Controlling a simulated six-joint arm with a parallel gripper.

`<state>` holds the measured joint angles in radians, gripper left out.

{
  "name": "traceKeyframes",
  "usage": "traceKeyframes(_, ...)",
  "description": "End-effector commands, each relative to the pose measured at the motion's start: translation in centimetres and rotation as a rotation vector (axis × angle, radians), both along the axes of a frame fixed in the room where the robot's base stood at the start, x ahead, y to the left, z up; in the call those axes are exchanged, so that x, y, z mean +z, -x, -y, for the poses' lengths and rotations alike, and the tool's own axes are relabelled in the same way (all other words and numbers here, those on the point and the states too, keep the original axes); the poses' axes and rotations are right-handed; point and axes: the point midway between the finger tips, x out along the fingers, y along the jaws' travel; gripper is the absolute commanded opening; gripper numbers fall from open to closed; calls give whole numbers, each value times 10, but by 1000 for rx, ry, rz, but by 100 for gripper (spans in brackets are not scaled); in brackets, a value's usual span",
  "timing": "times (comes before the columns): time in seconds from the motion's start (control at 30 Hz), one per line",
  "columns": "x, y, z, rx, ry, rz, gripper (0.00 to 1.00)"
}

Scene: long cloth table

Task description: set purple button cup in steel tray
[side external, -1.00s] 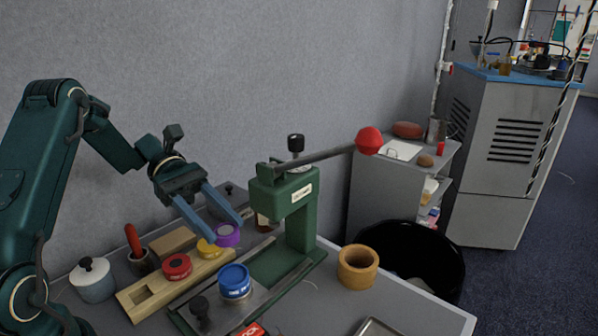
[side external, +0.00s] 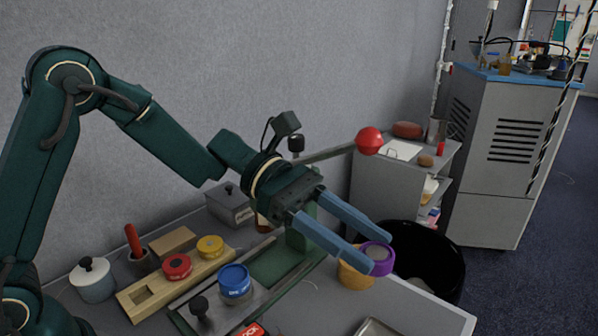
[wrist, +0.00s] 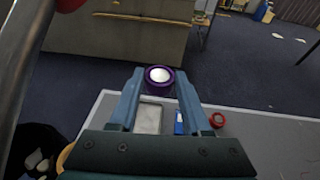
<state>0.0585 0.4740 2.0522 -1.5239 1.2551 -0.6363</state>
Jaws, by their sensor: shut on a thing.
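The purple button cup (side external: 377,257) is a short purple ring with a pale centre. In the wrist view the purple cup (wrist: 159,77) sits between the tips of my gripper (wrist: 158,85). The steel tray (side external: 377,327) lies on the table at the bottom edge of the side view, only partly in frame. In the wrist view the steel tray (wrist: 149,117) shows below the cup, partly hidden by my gripper.
The green press (side external: 300,235) with its red-knobbed lever stands behind my gripper. A wooden ring (side external: 352,277) is close beneath the fingers. A wooden rack (side external: 160,289) holds red and yellow cups; a blue cup (side external: 235,280) is on the press slide. A black bin (side external: 430,262) stands past the table edge.

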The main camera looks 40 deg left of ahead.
Motion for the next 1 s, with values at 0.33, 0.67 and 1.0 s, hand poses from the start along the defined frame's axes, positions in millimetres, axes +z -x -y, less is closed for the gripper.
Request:
traceKeyframes(0.33, -52, -11, 40, 220, -3, -20, 0)
traceKeyframes(0.67, -84, -18, 41, 339, -18, -14, 0)
traceKeyframes(1.0, -132, -19, 41, 346, -18, -16, 0)
